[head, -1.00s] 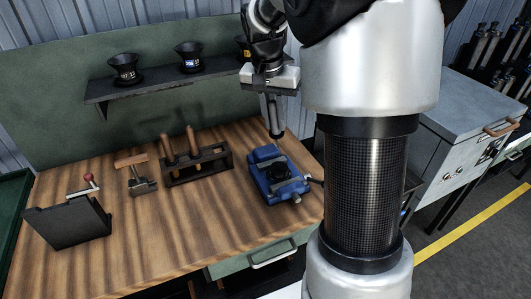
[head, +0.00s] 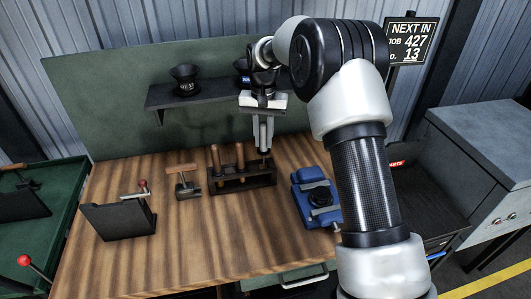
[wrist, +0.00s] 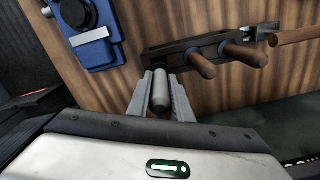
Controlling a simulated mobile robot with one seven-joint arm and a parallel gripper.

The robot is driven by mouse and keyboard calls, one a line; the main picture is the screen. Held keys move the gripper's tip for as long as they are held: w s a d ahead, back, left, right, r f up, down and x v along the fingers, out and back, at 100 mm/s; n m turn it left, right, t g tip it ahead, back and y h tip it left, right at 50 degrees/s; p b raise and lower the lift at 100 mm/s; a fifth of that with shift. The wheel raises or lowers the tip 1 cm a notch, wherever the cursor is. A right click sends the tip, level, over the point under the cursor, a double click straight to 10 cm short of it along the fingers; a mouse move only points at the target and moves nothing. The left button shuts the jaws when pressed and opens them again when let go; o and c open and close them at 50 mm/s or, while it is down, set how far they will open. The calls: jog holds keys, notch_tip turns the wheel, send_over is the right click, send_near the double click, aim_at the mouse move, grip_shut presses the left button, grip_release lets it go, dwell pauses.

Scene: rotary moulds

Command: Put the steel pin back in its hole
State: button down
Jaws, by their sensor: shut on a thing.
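My gripper (head: 263,148) is shut on the steel pin, a short grey cylinder that shows between the fingers in the wrist view (wrist: 161,88). The dark rack (head: 243,187) stands on the workbench with wooden handles upright in it. In the head view the gripper points down at the rack's right end, beside the handles. In the wrist view the pin lies close to the near end of the rack (wrist: 185,52). The hole itself is hidden, and I cannot tell whether the pin touches the rack.
A blue vise (head: 316,197) stands right of the rack. A wooden-handled tool (head: 185,183) and a dark angled plate (head: 120,219) are to the left. A shelf with dark cups (head: 186,80) hangs behind. The bench front (head: 210,240) is clear.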

aim_at(264, 152)
notch_tip(264, 152, down, 5)
jog(key=shift+r, duration=0.1)
dwell(0.3)
jog(key=shift+f, duration=0.55)
jog(key=c, duration=1.6)
grip_release()
jog(key=shift+r, duration=0.1)
